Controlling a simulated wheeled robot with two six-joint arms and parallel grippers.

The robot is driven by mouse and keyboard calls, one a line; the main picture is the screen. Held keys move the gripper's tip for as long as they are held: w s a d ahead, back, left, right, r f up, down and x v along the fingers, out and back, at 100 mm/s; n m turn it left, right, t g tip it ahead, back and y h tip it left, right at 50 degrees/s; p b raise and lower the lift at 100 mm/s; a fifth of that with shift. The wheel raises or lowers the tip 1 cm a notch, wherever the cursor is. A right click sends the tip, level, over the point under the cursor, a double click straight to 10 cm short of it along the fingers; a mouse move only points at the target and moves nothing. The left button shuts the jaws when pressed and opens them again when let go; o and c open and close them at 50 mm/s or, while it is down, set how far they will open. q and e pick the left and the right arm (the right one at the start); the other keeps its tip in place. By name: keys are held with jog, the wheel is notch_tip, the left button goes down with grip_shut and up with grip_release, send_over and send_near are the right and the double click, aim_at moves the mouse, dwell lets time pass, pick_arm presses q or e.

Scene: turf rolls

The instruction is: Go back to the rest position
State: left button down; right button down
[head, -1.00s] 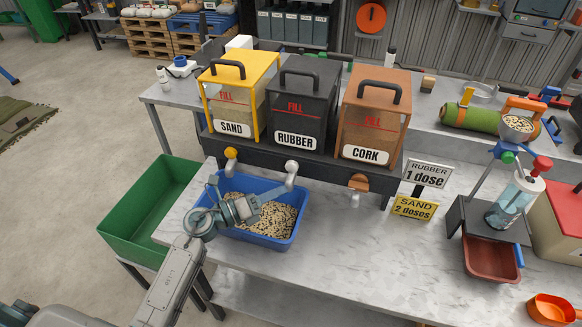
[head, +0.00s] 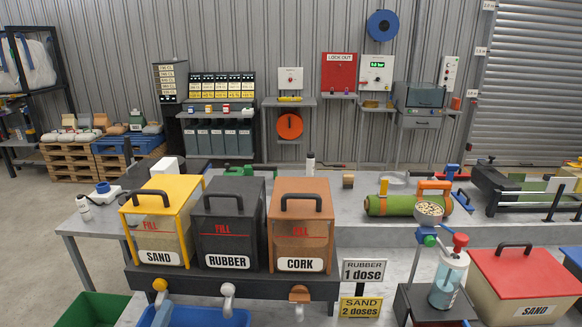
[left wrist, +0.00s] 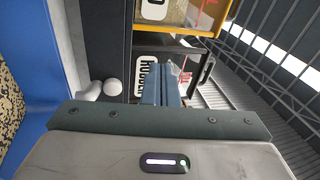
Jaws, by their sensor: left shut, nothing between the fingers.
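My left gripper (left wrist: 164,86) shows in the left wrist view with its two blue-grey fingers together and nothing between them. Behind the fingers is the black RUBBER hopper's label, seen sideways. In the head view the gripper cannot be made out clearly; the lower part of the bench is cut off. In the left wrist view the bin's blue wall (left wrist: 38,50) and speckled granules (left wrist: 12,105) are at the left. My right gripper is not in view.
The SAND (head: 159,222), RUBBER (head: 227,228) and CORK (head: 300,228) hoppers stand in a row above the bin. Dose signs (head: 364,271) stand to their right. A dispenser (head: 449,275) and a red-lidded SAND box (head: 522,285) are farther right. A green bin (head: 92,310) is at lower left.

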pick_arm(q)
jog(key=s+a+f+n+g+y, duration=0.65)
jog(key=s+f+n+g, duration=0.35)
jog(key=n, duration=0.4)
jog(key=s+d+f+n+g+h, duration=0.2)
jog(key=s+d+f+g, duration=0.1)
jog(key=s, duration=0.5)
jog(key=s+d+f+n+g+h, duration=0.1)
jog(key=s+d+f+g+h, duration=0.2)
jog(key=s, duration=0.6)
notch_tip(320, 180, down, 32)
jog(key=a+g+y, duration=0.2)
jog(key=s+a+f+n+g+b, duration=0.1)
jog(key=s+f, duration=1.7)
jog(key=shift+s+a+f, duration=0.2)
jog(key=shift+f, duration=0.1)
